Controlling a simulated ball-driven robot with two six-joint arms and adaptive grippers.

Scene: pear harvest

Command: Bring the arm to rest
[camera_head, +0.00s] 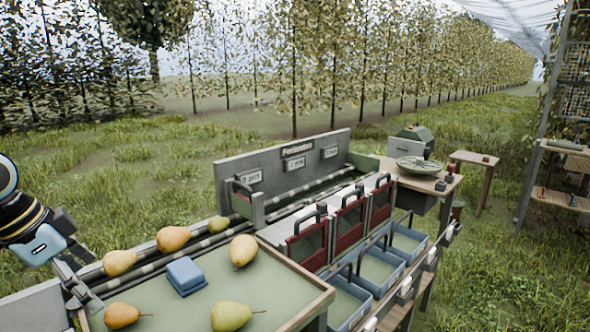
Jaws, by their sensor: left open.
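My left arm comes in from the left edge. Its gripper (80,287) is open and empty, pointing down over the left end of the sorting bench, near the tray's left edge. The green tray (165,318) with a wooden rim fills the lower left. On it lie a yellow pear (244,250), a green-yellow pear (231,316), an orange pear (122,316) and a blue block (186,276). Behind it, on the roller conveyor (155,262), lie a yellow pear (119,262), a brownish pear (173,239) and a small green pear (218,224). My right gripper is not in view.
Dark red gates (349,222) stand at the conveyor's right side, with blue bins (378,268) in front. A grey sign board (290,167) stands behind. A wooden table with a scale (418,166) is farther right. Shelves (563,185) stand at the right edge.

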